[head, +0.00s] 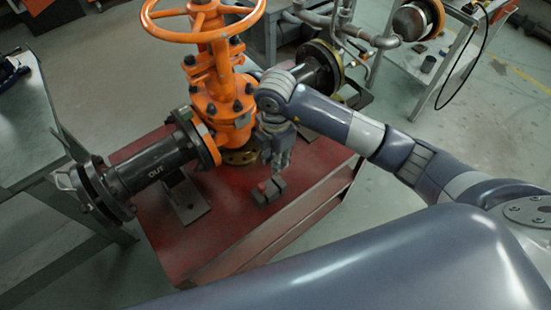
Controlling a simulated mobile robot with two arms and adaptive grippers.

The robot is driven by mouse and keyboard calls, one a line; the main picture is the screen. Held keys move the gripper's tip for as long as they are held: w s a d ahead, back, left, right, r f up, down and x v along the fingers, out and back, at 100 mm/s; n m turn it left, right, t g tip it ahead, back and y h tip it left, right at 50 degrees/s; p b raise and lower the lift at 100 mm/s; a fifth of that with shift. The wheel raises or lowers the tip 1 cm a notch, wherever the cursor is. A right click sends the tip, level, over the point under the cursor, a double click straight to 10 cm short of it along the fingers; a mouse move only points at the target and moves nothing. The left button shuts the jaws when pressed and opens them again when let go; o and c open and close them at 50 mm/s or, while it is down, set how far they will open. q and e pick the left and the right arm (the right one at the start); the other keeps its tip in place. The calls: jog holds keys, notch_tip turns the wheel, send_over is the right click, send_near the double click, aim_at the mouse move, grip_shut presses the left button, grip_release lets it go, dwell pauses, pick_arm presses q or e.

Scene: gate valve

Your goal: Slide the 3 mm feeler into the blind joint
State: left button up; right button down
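The orange gate valve (213,88) stands on a red bench, with a dark pipe marked OUT (152,170) running left from it. That pipe ends in a dark flange (104,188) with a lighter grey plate or fitting (68,180) at its outer face; I take this as the blind joint, and its gap is too small to make out. My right gripper (279,168) points down just above a small dark block (270,194) with a red piece (264,187). Whether its fingers are shut on anything is unclear. I cannot pick out the feeler for certain. My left gripper is not in view.
A pipe support (186,203) stands under the OUT pipe. A grey table (25,130) is at the left. Another pipe flange (323,68) lies behind my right arm. A grey trolley (455,50) stands at the back right.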

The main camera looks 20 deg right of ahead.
notch_tip(320, 180, down, 8)
jog(key=b, duration=0.6)
jog(key=shift+r+p, duration=1.7)
jog(key=shift+r, duration=0.75)
